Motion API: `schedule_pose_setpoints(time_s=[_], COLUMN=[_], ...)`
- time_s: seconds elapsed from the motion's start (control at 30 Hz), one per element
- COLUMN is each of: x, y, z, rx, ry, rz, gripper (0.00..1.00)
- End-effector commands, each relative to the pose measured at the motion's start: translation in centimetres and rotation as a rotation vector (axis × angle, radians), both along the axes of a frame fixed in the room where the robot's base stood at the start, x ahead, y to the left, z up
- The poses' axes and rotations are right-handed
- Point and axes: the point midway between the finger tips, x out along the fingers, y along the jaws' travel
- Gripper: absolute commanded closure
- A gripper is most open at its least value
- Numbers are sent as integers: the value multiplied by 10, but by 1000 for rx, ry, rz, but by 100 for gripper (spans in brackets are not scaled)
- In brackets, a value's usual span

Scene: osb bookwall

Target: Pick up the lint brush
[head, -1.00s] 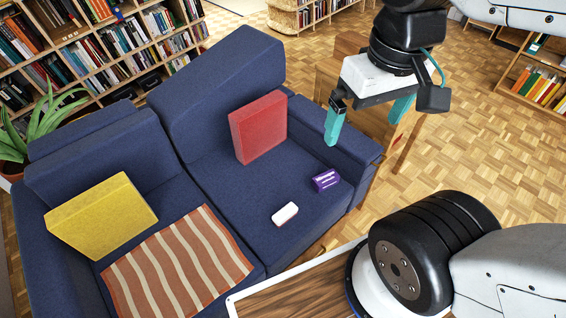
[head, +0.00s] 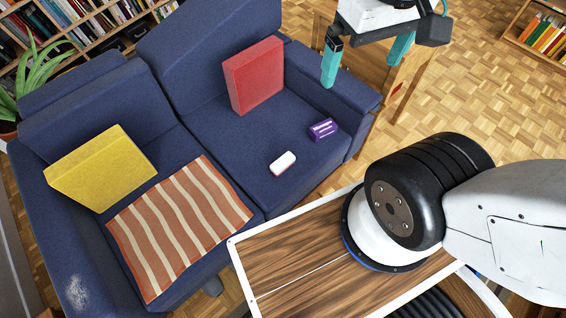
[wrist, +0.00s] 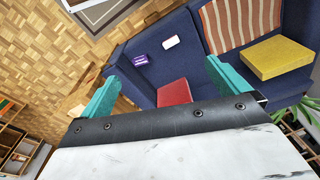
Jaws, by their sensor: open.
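A small white rounded block with a reddish edge, which looks like the lint brush (head: 283,163), lies on the right seat cushion of the blue sofa (head: 225,150). It also shows in the wrist view (wrist: 170,42), near the top middle. My gripper (head: 365,66) is open and empty, high above the sofa's right armrest, well apart from the brush. In the wrist view, the two teal fingers of my gripper (wrist: 162,72) are spread wide with nothing between them.
A purple box (head: 323,130) lies beside the brush. A red cushion (head: 254,75) leans on the backrest. A yellow cushion (head: 100,168) and a striped blanket (head: 180,225) are on the left. A wooden side table (head: 385,85) stands beyond the armrest. A whitish patch (head: 77,294) marks the left armrest.

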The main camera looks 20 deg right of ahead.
Motion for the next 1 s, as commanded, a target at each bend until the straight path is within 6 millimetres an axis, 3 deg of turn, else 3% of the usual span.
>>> schedule_pose_setpoints(time_s=[0.27, 0.57, 0.77, 1.0], x=[25, 78, 112, 138], y=[3, 9, 13, 19], z=[-45, -119, -187, -286], rx=[-2, -5, -4, -2], ry=[245, 419, 481, 516], rz=[15, 47, 79, 122], gripper=[0, 0, 0, 0])
